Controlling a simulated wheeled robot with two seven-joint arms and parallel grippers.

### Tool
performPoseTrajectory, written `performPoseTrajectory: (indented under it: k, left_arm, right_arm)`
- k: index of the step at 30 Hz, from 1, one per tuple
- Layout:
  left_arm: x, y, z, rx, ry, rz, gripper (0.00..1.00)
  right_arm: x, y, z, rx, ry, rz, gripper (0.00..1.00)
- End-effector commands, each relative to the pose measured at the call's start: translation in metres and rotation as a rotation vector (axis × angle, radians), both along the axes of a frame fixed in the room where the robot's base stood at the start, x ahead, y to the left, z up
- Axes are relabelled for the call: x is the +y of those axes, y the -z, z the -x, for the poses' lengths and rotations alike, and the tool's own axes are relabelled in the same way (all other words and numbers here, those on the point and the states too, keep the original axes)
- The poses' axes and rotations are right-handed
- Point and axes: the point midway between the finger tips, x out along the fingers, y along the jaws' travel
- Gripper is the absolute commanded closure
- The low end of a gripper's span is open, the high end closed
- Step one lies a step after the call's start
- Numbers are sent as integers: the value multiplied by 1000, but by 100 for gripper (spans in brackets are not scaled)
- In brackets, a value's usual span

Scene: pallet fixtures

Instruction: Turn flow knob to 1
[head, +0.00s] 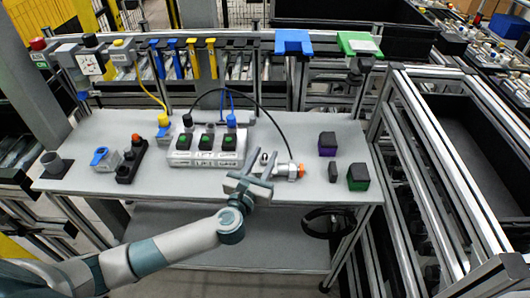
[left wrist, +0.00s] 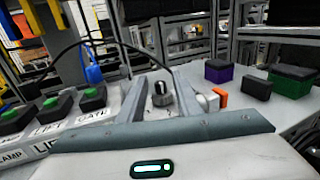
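A round metal knob with a dark slot or pointer on top (left wrist: 161,95) stands on the grey table, and I take it to be the flow knob. Its dial marks are too small to read. In the head view only a small part of the knob (head: 264,158) shows between my left gripper's fingers. My left gripper (head: 260,158) is open, its two fingers apart on either side of the knob. In the left wrist view the gripper (left wrist: 161,80) frames the knob; I cannot tell whether a finger touches it. My right gripper is not in view.
A fitting with an orange end (head: 290,171) sits just right of the knob. A labelled button box (head: 207,146) with green buttons and cables stands to the left. Purple-black (head: 327,144) and green-black (head: 358,177) blocks stand to the right. A black cable arches overhead.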

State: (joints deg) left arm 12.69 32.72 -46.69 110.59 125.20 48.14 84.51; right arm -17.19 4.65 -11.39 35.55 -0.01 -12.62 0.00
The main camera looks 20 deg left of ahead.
Motion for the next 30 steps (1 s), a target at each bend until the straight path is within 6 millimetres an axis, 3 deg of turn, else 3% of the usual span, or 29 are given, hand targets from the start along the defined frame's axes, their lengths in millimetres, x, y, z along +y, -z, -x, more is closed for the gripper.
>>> performPoseTrajectory:
  k: [13, 14, 18, 30]
  left_arm:
    - [0, 0, -10, 0, 0, 1, 69]
    - [0, 0, -10, 0, 0, 1, 71]
    - [0, 0, -10, 0, 0, 0, 100]
    - [0, 0, -10, 0, 29, -1, 100]
  right_arm:
    - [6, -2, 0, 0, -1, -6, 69]
    - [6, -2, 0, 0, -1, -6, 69]
    - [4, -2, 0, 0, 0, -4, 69]
    - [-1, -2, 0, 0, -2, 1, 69]
